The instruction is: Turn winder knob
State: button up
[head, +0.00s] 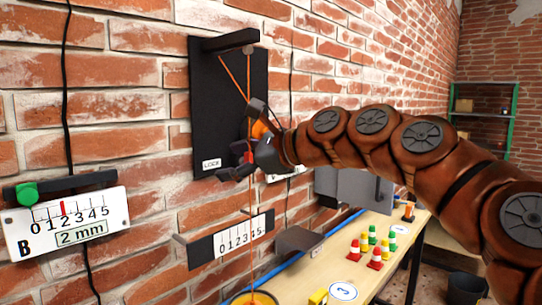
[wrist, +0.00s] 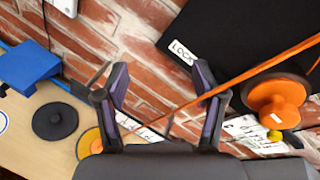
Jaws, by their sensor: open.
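In the wrist view an orange winder drum (wrist: 276,100) sits at the right, on the black wall board (wrist: 225,30). A small yellow knob (wrist: 275,136) shows at its lower edge. In the head view the orange winder (head: 260,130) is mostly hidden behind my gripper (head: 243,142). My gripper also shows in the wrist view (wrist: 160,75), with its two fingers wide apart and nothing gripped. The drum and knob lie to the right of the fingers there. An orange cord (wrist: 265,67) runs diagonally across the gripper's view; I cannot tell whether it touches a finger.
A LOCK label (head: 211,163) is on the board (head: 203,110). Below is a scale plate (head: 240,235). A second scale marked B (head: 70,225) hangs at left. The bench (head: 350,262) holds several small coloured cones and a numbered disc (head: 343,291). A green-framed shelf (head: 480,112) stands behind.

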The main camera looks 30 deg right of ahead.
jog(key=d+r+m+t+h+b, duration=0.3)
jog(key=d+m, duration=0.6)
jog(key=d, duration=0.7)
jog(key=shift+t+y, duration=0.3)
jog(key=shift+t, duration=0.3)
jog(key=shift+p+x, duration=0.85)
jog(key=shift+x, duration=3.1)
jog(key=shift+s+a+r, duration=0.1)
jog(key=shift+a+r, duration=0.05)
jog(key=shift+c, duration=0.4)
jog(key=c, duration=1)
jog(key=shift+c, duration=0.2)
